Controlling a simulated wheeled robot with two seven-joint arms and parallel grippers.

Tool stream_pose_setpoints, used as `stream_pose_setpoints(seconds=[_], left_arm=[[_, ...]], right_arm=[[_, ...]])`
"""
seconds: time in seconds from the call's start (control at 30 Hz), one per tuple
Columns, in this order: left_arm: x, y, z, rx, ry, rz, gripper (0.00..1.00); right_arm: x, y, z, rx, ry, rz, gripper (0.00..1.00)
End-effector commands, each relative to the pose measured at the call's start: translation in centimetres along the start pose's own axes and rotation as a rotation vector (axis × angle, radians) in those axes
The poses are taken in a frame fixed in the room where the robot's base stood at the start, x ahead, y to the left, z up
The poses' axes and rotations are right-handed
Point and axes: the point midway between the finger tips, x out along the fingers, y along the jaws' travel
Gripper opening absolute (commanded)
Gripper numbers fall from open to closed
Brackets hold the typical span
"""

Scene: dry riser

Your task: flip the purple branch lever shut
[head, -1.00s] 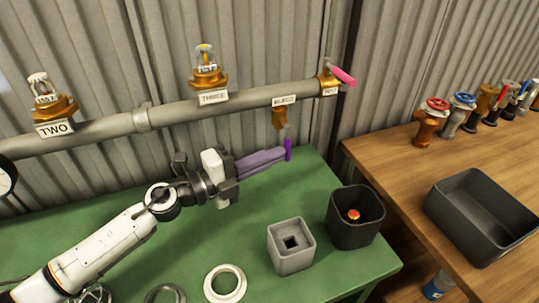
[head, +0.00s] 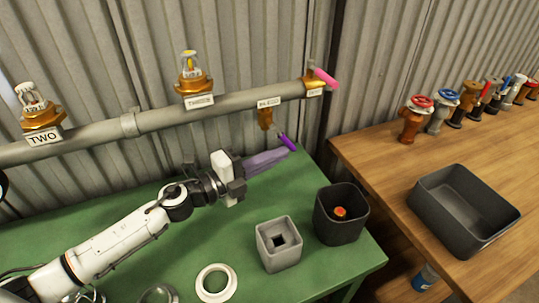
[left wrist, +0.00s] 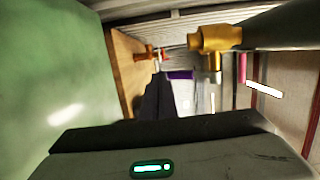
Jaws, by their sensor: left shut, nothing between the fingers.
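The purple branch lever (head: 287,141) sits at the lower end of the small brass branch valve (head: 265,118), which hangs under the grey pipe by the "BLEED" label. The lever slants down to the right in the head view. In the left wrist view the lever (left wrist: 180,75) lies as a short level bar beside the brass valve (left wrist: 214,42). My left gripper (head: 285,153) is shut and empty, its fingertips just below the lever. I cannot tell whether they touch it. My right gripper is not in view.
A pink lever (head: 325,78) is at the pipe's right end. Sprinkler heads (head: 190,74) stand on the grey pipe (head: 155,119). A grey block (head: 279,251) and dark bin (head: 340,222) stand on the green table (head: 190,247). A black tray (head: 425,207) is on the wooden bench.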

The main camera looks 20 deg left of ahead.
Motion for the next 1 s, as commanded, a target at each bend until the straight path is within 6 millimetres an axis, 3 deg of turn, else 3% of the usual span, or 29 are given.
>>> stream_pose_setpoints(seconds=[0.73,0.87,1.0], left_arm=[[0.1,0.0,0.0,-0.001,-0.003,0.000,0.00],[-1.1,0.2,0.1,0.000,-0.004,0.002,0.00],[-3.6,0.4,0.0,-0.001,-0.004,0.004,0.00]], right_arm=[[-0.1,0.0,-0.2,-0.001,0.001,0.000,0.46],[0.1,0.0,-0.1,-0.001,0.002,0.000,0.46],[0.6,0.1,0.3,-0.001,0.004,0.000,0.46]])
